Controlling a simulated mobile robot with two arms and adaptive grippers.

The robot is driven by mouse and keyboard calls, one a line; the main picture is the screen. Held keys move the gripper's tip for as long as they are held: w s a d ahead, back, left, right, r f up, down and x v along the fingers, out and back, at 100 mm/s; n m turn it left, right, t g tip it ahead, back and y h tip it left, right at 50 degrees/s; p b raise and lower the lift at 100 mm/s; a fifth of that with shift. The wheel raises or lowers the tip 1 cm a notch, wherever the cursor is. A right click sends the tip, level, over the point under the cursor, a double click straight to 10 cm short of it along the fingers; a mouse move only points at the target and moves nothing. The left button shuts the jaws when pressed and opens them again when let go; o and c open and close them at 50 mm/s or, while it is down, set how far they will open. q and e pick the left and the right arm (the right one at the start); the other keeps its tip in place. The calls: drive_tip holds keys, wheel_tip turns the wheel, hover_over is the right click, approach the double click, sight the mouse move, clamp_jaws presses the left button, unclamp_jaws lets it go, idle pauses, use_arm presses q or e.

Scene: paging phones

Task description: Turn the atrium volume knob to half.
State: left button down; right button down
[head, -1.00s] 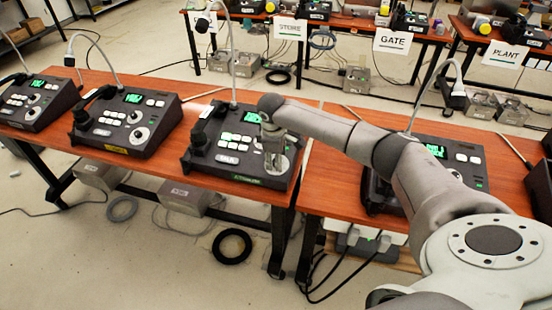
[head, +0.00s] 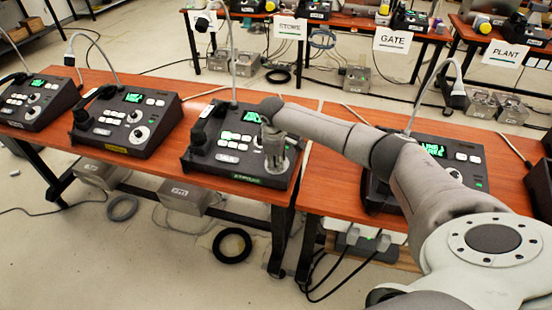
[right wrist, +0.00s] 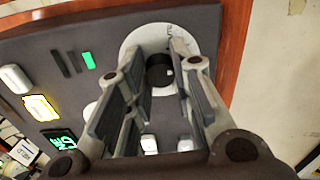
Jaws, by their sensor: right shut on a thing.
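A dark paging console (head: 205,163) stands on the near wooden table, with a green label (head: 246,178) on its front edge that is too small to read surely. My right gripper (head: 275,165) points down over the dial at the console's right side. In the right wrist view the black knob (right wrist: 159,76) sits on a round pale dial plate (right wrist: 150,35). The fingers of my right gripper (right wrist: 161,62) stand on either side of the knob and are shut on it. The knob's pointer cannot be made out. My left gripper is not in view.
Similar consoles stand to the left (head: 125,122) and to the right (head: 455,155). A gooseneck microphone (head: 232,60) rises behind the gripped console. A handset (head: 200,130) lies on its left side. The console's buttons (right wrist: 150,143) are close to the fingers.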

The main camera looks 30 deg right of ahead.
drive_tip(key=shift+a+r+m+p, duration=0.1)
drive_tip(key=shift+r+m+p, duration=0.1)
drive_tip(key=shift+m+p, duration=0.6)
drive_tip(key=m+p, duration=0.1)
drive_tip(key=p, duration=0.1)
drive_tip(key=shift+m+p, duration=0.35)
drive_tip(key=shift+m, duration=0.05)
drive_tip(key=m+p, duration=0.2)
drive_tip(key=shift+m, duration=0.4)
drive_tip(key=shift+m+p, duration=0.8)
drive_tip(key=shift+f, duration=0.1)
drive_tip(key=c, duration=1.2)
unclamp_jaws()
drive_tip(key=shift+c, duration=0.2)
